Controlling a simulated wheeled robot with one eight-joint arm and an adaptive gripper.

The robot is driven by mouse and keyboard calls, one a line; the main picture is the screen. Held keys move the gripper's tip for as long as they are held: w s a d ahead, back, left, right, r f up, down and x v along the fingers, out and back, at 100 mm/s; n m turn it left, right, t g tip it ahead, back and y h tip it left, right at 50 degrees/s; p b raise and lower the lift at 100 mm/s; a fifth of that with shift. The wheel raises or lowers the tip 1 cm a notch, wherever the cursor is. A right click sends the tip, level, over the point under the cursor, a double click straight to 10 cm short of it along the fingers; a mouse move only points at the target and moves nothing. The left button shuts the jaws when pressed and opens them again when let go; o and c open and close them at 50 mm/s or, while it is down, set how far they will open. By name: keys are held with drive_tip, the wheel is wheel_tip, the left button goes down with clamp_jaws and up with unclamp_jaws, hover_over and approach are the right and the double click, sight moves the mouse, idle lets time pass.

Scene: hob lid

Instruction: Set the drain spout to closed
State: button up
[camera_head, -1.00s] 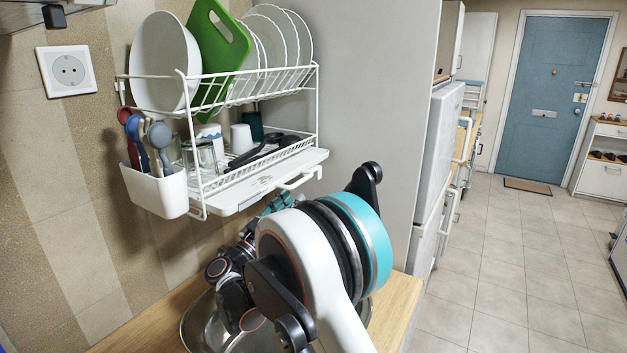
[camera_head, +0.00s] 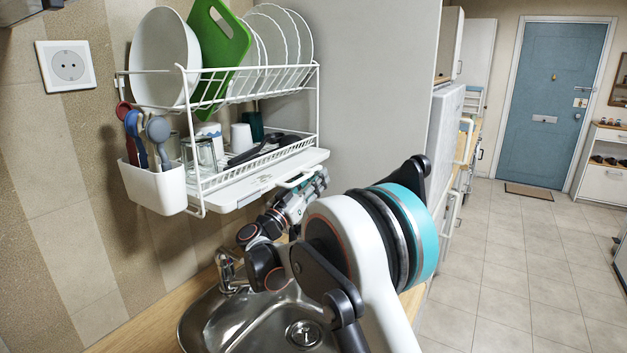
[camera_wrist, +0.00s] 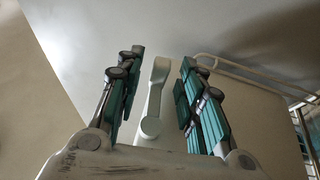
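The drain spout (camera_wrist: 155,95) is a pale, narrow lever with a round end, seen in the wrist view between my fingers. My gripper (camera_wrist: 160,85) is open, with one teal-padded finger on each side of the spout. A narrow gap shows on both sides, so the fingers look apart from it. In the head view my gripper (camera_head: 318,182) is at the right front corner of the white drip tray (camera_head: 232,195) under the dish rack (camera_head: 252,95). A white loop (camera_head: 298,178) shows there at the tray's edge; I cannot tell whether it is the spout.
A utensil holder (camera_head: 157,188) hangs at the rack's left end. The metal sink (camera_head: 240,325) and its tap (camera_head: 228,268) lie below. A tall grey panel (camera_head: 385,90) stands right of the rack. White wire (camera_wrist: 240,66) runs right of my fingers.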

clamp_jaws()
drive_tip(key=shift+w+a+n+t+y, duration=0.15)
drive_tip(key=shift+n+t+y, duration=0.6)
drive_tip(key=shift+y, duration=0.35)
unclamp_jaws()
drive_tip(key=shift+a, duration=0.1)
drive_tip(key=v, duration=1.2)
